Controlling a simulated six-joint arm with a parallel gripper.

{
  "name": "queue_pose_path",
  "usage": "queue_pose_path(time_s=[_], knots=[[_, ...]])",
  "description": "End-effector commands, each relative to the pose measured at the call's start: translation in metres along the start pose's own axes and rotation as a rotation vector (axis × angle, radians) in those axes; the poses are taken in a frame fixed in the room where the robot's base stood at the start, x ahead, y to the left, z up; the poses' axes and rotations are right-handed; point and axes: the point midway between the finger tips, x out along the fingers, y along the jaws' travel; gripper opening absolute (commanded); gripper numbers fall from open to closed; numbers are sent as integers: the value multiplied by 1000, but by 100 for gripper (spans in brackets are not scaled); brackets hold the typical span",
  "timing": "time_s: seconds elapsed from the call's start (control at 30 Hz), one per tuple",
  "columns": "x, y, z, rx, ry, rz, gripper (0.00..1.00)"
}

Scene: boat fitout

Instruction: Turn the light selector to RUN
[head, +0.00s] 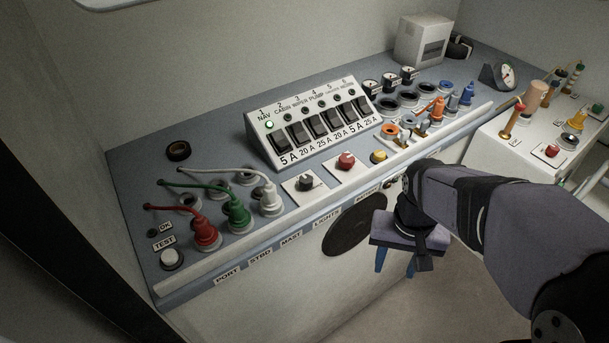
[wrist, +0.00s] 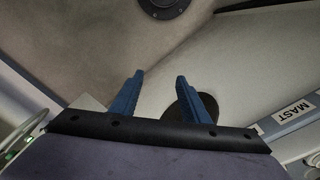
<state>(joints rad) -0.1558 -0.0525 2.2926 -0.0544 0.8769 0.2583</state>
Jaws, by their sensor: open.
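The light selector looks to be the small black knob (head: 305,182) on a white plate on the console, in line with the LIGHTS label (head: 326,218) on the front edge. Which way the knob points and any markings on its plate are too small to read. My gripper (head: 396,270) hangs in front of the console, below its top, to the right of the knob and well apart from it. Its blue fingers are apart and empty, also in the wrist view (wrist: 160,76). The knob is not in the wrist view.
Red, green and white plugs (head: 205,234) with cables stand left of the knob. A red knob (head: 346,160) is close on its right. A sloped breaker panel (head: 310,125) rises behind. A black disc (head: 355,224) is on the console's front face. A raised front lip runs along the console.

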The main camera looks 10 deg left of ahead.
Motion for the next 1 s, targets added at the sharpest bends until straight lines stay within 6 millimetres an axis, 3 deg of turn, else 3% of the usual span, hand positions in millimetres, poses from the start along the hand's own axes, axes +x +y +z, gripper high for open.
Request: queue_pose_path(time_s=[0.03,0.2,0.4,0.6,0.8,1.0], knots=[[-11,-16,-17,9,17,8,42],[-58,-71,-58,102,71,34,42],[-111,-136,-81,227,143,43,42],[-134,-193,-97,289,262,48,42],[-145,-223,-104,321,341,37,42],[-146,-226,-105,326,351,36,42]])
